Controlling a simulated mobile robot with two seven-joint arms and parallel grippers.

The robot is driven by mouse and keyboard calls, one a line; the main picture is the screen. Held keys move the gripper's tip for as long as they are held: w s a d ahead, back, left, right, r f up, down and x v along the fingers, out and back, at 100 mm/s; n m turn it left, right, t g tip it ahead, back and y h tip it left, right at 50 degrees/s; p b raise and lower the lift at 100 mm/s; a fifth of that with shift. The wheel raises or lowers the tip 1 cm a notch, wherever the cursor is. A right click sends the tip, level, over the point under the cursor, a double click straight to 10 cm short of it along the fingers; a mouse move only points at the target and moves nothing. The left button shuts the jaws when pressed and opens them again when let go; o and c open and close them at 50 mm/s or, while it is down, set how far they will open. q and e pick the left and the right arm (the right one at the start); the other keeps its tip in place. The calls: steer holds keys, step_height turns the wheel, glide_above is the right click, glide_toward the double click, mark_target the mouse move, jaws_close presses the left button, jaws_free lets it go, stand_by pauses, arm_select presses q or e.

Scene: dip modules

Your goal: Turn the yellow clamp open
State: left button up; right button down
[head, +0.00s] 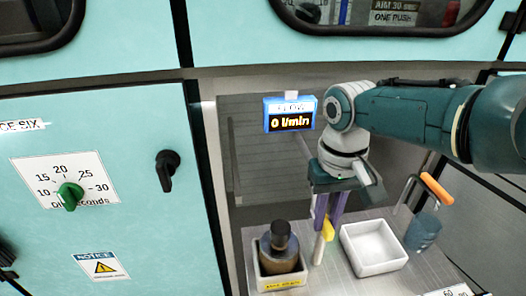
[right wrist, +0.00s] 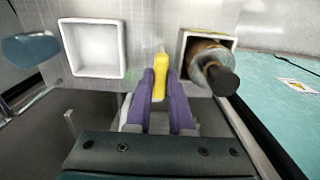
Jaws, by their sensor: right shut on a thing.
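The yellow clamp (head: 328,231) is a small yellow piece low in the recess, between a brown bottle and a white tray. It also shows in the right wrist view (right wrist: 161,72), where it points away from me between the fingertips. My right gripper (head: 326,214) reaches down from above, and its two purple fingers (right wrist: 161,92) are shut on the near end of the clamp. The fingers hide part of the clamp. A pale tube or post (head: 318,251) stands just below it. My left gripper is in neither view.
The brown bottle with a black cap (head: 279,247) stands in a white holder close left. A display reading 0 l/min (head: 291,114) hangs above. A teal panel (head: 100,130) borders the left.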

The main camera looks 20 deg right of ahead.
steer(key=c, duration=0.8)
jaws_free()
step_height(320, 180, up, 9)
steer(key=p, duration=0.6)
steer(key=shift+w, duration=0.1)
steer(key=shift+r, duration=0.45)
